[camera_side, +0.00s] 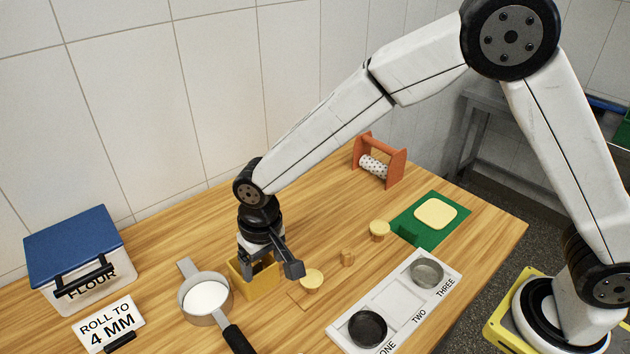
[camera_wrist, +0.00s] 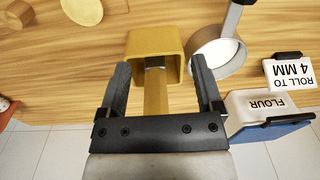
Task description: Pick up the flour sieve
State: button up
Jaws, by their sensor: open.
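The flour sieve, a round grey pan with white inside (camera_side: 205,297), lies on the wooden table at the lower left in the side view. Its black handle points toward the lower right, and a grey tab sticks out behind. In the wrist view the sieve (camera_wrist: 217,57) is at the upper right, outside the fingers. My gripper (camera_side: 268,260) is open and points down, to the right of the sieve. In the wrist view the gripper (camera_wrist: 160,82) straddles the tan handle of a yellow square box-shaped tool (camera_wrist: 135,43). I cannot tell whether the fingers touch it.
A flour bin with a blue lid (camera_side: 95,262) and a "ROLL TO 4 MM" sign (camera_side: 108,322) stand left of the sieve. Dough rounds (camera_side: 312,280) and a white numbered tray (camera_side: 398,305) lie right. A green mat (camera_side: 452,205) and red roller stand (camera_side: 379,160) are farther back.

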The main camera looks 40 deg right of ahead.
send_near(224, 323)
jog(key=shift+g, duration=0.3)
notch_tip(224, 323, down, 5)
jog(key=shift+a+f, duration=0.1)
jog(key=shift+a, duration=0.05)
jog(key=shift+w+f, duration=0.1)
jog(key=shift+f, duration=1.15)
jog(key=shift+f, duration=0.1)
jog(key=shift+w+f, duration=0.15)
jog(key=shift+f, duration=2.35)
grip_shut()
